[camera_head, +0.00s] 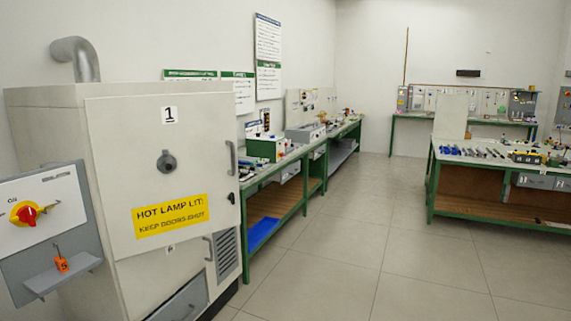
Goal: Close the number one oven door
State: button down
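The number one oven (45,125) is a tall off-white cabinet at the left of the head view. Its upper door (130,160) carries a "1" label (168,115), a round dark fitting (166,162) and a yellow sign (171,216) reading "HOT LAMP LIT: KEEP DOORS SHUT". A grey bar handle (232,158) is at the door's right edge. The door covers most of the front, and its face looks slightly angled from the cabinet. I cannot tell how wide any gap is. The inside is hidden. My gripper is not in view.
A grey panel with a red and yellow switch (25,214) and a small shelf (64,275) juts out at the lower left. A lower handle (208,248) sits beneath the door. Green workbenches (285,205) line the wall. The tiled floor (360,230) is clear.

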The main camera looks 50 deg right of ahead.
aim_at(145, 209)
jog(key=u, duration=1.2)
jog(key=k, duration=0.15)
jog(key=z, duration=2.15)
jog(key=i, duration=0.9)
jog(key=u, duration=0.35)
